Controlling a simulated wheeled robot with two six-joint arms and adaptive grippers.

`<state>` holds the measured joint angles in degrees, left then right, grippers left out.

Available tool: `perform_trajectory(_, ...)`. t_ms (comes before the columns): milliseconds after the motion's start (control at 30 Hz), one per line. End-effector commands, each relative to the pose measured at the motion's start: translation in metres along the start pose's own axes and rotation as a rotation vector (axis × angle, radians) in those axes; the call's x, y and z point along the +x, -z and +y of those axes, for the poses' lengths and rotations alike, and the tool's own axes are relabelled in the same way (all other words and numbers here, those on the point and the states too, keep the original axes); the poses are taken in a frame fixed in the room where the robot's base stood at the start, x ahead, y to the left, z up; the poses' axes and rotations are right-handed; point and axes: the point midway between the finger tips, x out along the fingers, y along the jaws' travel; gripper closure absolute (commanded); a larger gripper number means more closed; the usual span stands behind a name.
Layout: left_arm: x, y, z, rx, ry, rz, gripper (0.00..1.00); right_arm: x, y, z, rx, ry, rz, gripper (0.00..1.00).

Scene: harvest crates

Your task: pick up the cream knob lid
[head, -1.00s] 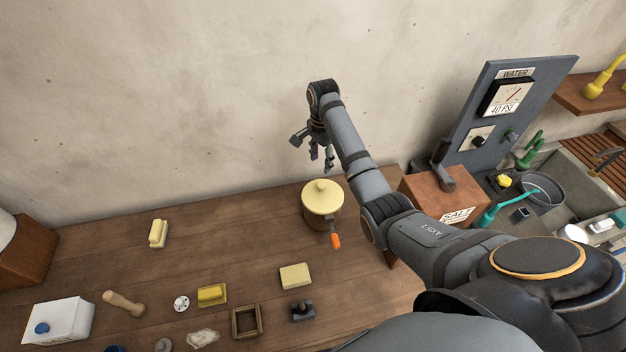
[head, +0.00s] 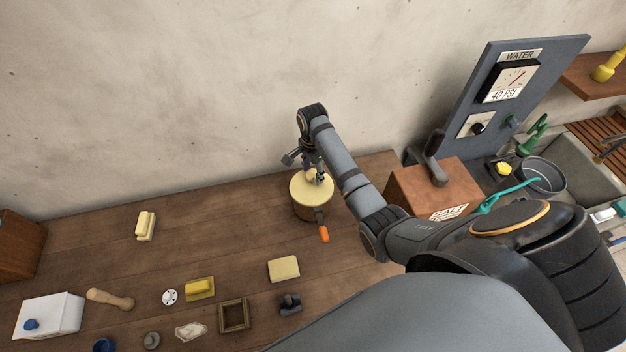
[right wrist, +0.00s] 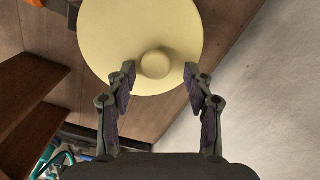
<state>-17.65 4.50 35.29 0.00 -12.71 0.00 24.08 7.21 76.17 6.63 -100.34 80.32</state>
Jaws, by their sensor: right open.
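The cream knob lid (head: 311,190) is a round, pale yellow disc with a round knob in its middle. It sits on a brown pot (head: 313,212) with an orange-tipped handle near the back of the wooden table. My right gripper (head: 314,176) is just above the lid at its far side. In the right wrist view the lid (right wrist: 120,40) fills the upper middle, and the open fingers (right wrist: 159,78) stand either side of the knob, with gaps to it. Whether the fingertips are level with the knob I cannot tell. My left gripper is not in view.
A wooden box with a salt label (head: 432,190) stands right of the pot, beyond my right arm. A cream block (head: 284,269), a square frame (head: 234,316), a yellow block (head: 200,288) and a white carton (head: 48,316) lie nearer.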

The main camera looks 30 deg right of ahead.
Motion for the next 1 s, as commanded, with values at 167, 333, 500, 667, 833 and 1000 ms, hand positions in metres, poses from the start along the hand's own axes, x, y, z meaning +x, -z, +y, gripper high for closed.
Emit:
perform_trajectory(167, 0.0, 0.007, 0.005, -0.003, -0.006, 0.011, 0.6, 0.0, -0.001, 0.0, -0.001, 0.0, -0.001, 0.52)
perform_trajectory(333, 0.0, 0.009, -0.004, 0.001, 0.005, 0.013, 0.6, -0.001, -0.001, 0.0, -0.001, 0.0, -0.001, 0.75)
perform_trajectory(500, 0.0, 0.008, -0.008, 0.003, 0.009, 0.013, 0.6, 0.0, 0.0, 0.0, 0.0, -0.001, -0.001, 0.98)
perform_trajectory(667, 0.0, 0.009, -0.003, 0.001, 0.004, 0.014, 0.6, 0.001, 0.0, 0.0, 0.0, -0.002, 0.0, 1.0)
perform_trajectory(833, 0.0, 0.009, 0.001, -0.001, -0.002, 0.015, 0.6, 0.001, 0.0, 0.001, 0.0, -0.005, -0.001, 1.0)
perform_trajectory(1000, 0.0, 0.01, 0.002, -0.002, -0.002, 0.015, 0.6, -0.008, 0.004, -0.005, -0.004, -0.004, -0.001, 1.0)
